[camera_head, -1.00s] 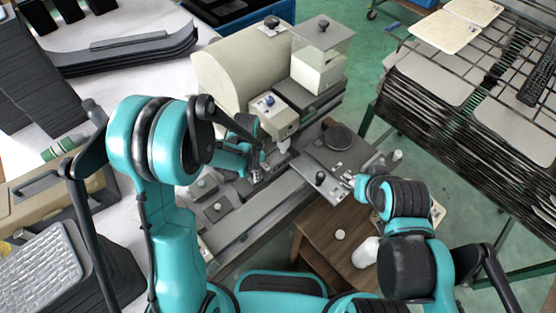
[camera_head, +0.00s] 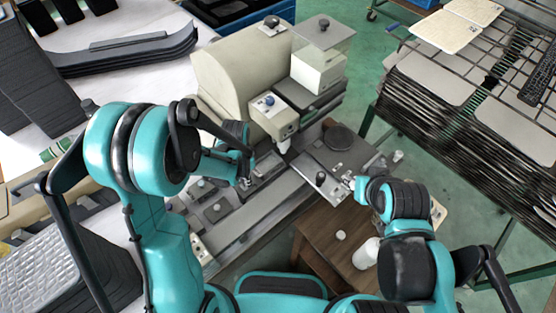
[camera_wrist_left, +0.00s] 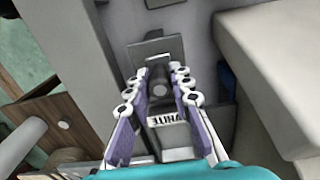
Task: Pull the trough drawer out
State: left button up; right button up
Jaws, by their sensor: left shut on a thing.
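My left gripper (camera_head: 247,182) is over the grey rail area at the front of the cream machine (camera_head: 235,75). In the left wrist view its two fingers (camera_wrist_left: 158,92) are closed around a dark knob (camera_wrist_left: 158,76). The knob stands on a grey drawer-like piece with a white label (camera_wrist_left: 168,118), whose lettering appears upside down. The fingers and my wrist hide much of this piece, and it is hard to make out in the head view. My right gripper (camera_head: 347,184) is at the edge of a grey plate with a black knob (camera_head: 320,178); its jaws are too small to judge.
Grey blocks with knobs (camera_head: 217,208) lie left of the rail. A wooden stand (camera_head: 322,245) with a white bottle (camera_head: 366,254) is in front. A rack of panels (camera_head: 470,110) stands at right. Stacked dark trays (camera_head: 35,85) are at left.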

pick_arm(q)
jog(key=shift+s+a, duration=0.1)
jog(key=shift+s+a+b, duration=0.4)
jog(key=shift+s+a, duration=1.3)
jog(key=shift+s, duration=0.05)
jog(key=o, duration=0.8)
jog(key=shift+r, duration=0.1)
notch_tip(320, 180, up, 7)
jog(key=p, duration=0.5)
